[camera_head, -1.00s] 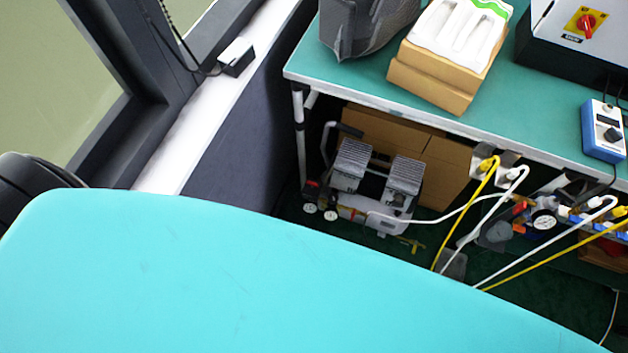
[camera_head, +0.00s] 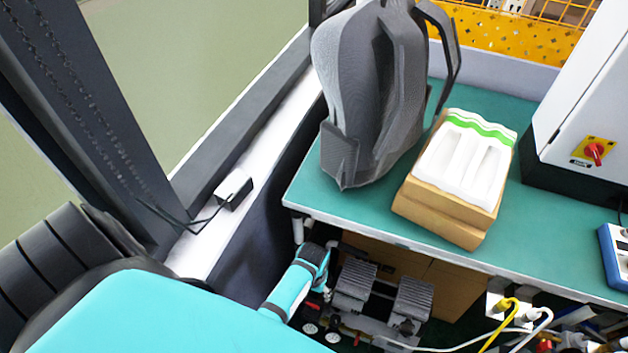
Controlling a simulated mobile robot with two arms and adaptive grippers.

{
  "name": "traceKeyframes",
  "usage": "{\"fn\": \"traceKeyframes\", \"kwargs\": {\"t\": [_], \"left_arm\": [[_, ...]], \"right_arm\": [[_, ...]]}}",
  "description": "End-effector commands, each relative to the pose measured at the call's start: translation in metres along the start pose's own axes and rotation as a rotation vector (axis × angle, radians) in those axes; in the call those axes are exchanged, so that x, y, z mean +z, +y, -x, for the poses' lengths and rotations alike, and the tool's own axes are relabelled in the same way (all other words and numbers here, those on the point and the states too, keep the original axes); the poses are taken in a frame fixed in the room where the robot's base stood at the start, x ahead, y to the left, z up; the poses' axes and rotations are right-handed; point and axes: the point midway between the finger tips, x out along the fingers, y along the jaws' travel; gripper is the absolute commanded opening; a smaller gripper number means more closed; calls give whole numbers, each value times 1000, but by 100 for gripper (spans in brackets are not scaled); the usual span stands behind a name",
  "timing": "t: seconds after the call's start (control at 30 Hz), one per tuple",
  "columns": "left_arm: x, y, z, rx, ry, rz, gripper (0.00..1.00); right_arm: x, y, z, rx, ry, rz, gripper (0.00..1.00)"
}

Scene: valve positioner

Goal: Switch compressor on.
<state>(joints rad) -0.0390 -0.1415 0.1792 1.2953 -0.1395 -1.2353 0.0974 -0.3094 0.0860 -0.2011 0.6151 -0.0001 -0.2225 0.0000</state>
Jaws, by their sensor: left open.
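The compressor (camera_head: 354,287) stands on the floor under the green workbench, with two grey ribbed heads. Its second head (camera_head: 411,299) is to the right, and small round gauges (camera_head: 311,328) sit at its lower left. A small red part (camera_head: 313,306) shows near the gauges; its switch position cannot be made out. My left gripper (camera_head: 325,279) is at the end of a teal arm link, beside the compressor's left side and below the bench's front corner. It is open; its fingers are small and partly hidden. My right gripper is not in view.
A grey backpack (camera_head: 365,110) and a cardboard box (camera_head: 440,219) lie on top. Yellow and white hoses (camera_head: 505,322) hang at the right. A window ledge (camera_head: 208,240) runs along the left.

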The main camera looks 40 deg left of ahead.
Motion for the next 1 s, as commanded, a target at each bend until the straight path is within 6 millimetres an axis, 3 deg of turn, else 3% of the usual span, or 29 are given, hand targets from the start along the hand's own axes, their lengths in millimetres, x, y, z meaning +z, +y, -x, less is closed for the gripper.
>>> {"fn": "traceKeyframes", "kwargs": {"t": [0.03, 0.2, 0.5, 0.7, 1.0], "left_arm": [[0, 0, -16, -1, -3, 0, 65], [0, -1, -55, -1, -2, 0, 65], [-1, 0, -111, -1, 1, -2, 65], [-1, -1, -127, -1, 1, -1, 65], [0, -1, -129, -1, 1, -1, 65]], "right_arm": [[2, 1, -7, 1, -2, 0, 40], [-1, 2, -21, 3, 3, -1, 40], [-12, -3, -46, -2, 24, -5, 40], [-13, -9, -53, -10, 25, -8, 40], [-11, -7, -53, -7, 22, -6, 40]]}}
